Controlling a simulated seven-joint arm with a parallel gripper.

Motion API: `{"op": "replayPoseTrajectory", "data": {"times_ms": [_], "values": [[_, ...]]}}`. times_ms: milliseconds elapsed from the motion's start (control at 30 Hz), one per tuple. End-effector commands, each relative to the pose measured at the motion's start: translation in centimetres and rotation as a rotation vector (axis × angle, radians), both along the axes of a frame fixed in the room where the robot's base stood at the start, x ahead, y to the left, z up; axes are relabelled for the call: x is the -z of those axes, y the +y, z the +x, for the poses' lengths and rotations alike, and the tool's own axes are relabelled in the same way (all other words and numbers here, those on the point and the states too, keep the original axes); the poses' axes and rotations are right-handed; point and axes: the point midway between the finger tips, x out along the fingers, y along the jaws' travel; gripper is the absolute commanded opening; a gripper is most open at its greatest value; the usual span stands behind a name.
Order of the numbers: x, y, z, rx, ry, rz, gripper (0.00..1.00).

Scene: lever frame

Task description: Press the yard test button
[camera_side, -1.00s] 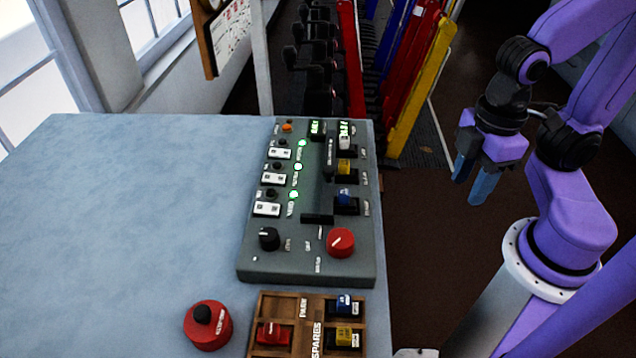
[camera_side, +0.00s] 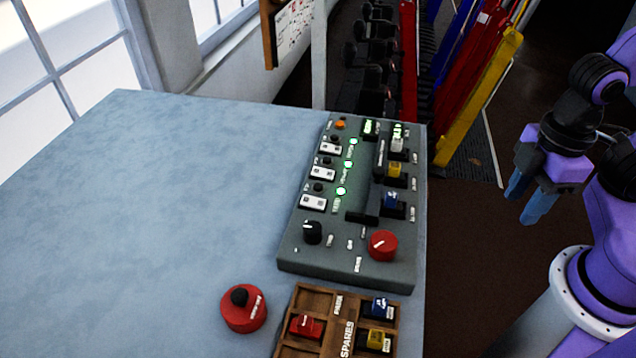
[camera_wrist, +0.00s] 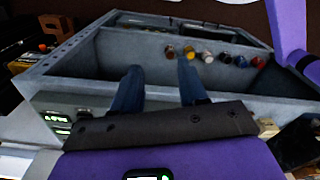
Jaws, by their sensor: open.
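A red round base with a black button (camera_side: 243,308) on top stands on the blue-grey table, left of the spares tray in the side view. Its label is too small to read, so I cannot tell for sure that it is the yard test button. The grey control panel (camera_side: 350,262) behind it carries a red round knob (camera_side: 383,245), a black knob (camera_side: 313,232) and a small orange button (camera_side: 340,124). My gripper (camera_side: 522,209) is open and empty, right of the table and apart from all of these. Its blue fingers also show in the wrist view (camera_wrist: 160,68).
A wooden spares tray (camera_side: 345,340) with red, blue and yellow blocks lies at the front. The table's left part (camera_side: 150,220) is clear. Upright coloured levers (camera_side: 470,90) stand behind. The wrist view shows a grey trough (camera_wrist: 100,60) and a row of coloured knobs (camera_wrist: 207,57).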

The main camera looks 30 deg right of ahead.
Motion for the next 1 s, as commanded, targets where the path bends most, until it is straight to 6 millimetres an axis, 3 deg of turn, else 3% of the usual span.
{"op": "replayPoseTrajectory", "data": {"times_ms": [33, 133, 1000], "values": [[0.0, 0.0, 0.0, 0.0, 0.0, 0.0, 0.33], [0.0, 0.0, 0.0, 0.0, 0.0, 0.0, 0.0], [0.0, 0.0, 0.0, 0.0, 0.0, 0.0, 0.0]]}}
